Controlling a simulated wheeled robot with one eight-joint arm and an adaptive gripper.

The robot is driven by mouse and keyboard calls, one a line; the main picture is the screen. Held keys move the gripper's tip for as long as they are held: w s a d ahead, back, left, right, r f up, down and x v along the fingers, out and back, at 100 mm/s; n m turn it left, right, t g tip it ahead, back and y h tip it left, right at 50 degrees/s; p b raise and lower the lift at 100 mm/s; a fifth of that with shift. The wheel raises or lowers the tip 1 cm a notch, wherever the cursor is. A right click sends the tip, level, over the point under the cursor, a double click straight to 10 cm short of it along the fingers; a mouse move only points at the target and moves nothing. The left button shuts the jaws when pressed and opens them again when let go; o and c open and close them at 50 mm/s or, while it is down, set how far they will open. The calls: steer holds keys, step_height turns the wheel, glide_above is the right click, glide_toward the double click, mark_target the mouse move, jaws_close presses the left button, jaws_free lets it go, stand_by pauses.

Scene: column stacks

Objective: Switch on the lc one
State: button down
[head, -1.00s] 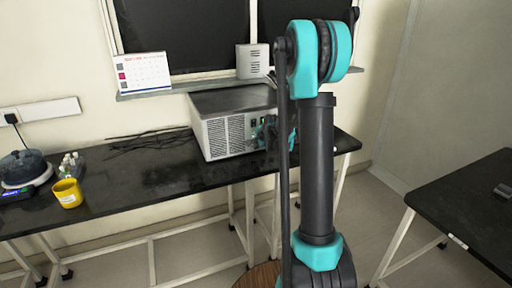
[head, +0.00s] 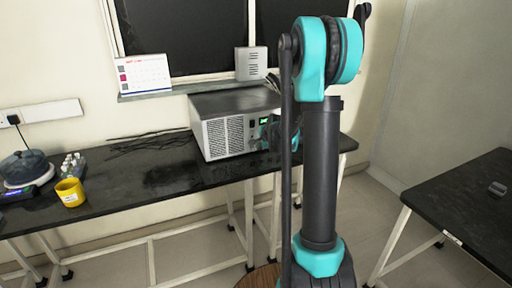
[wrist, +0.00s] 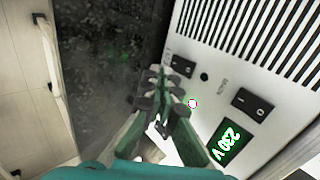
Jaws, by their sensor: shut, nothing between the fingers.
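A grey box-shaped unit (head: 222,133) stands on the black bench in the head view. Its front panel (wrist: 215,60) fills the right of the wrist view. It carries a black rocker switch (wrist: 182,65) beside a small label I cannot read clearly. In the head view my arm partly hides the unit's right side.
A yellow mug (head: 70,192) and a pot on a scale (head: 25,170) stand at the bench's left. Dark cables (head: 150,141) lie behind. The bench middle (head: 150,185) is clear. Another black table (head: 470,205) is at right.

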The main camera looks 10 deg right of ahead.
steer(key=v, duration=0.9)
steer(key=shift+r, duration=0.2)
steer(key=shift+s+d+f, duration=0.15)
steer(key=shift+s+f, duration=0.1)
steer(key=shift+f, duration=0.4)
steer(key=shift+w, duration=0.1)
steer(key=x, duration=1)
steer(key=shift+w+a+f, duration=0.1)
steer(key=shift+w+a, duration=0.05)
steer(key=shift+w, duration=0.4)
steer(key=shift+w+a+f, duration=0.1)
steer(key=shift+w+a, duration=0.1)
steer(key=shift+w, duration=0.3)
steer(key=shift+w+a, duration=0.15)
steer(key=shift+w, duration=0.6)
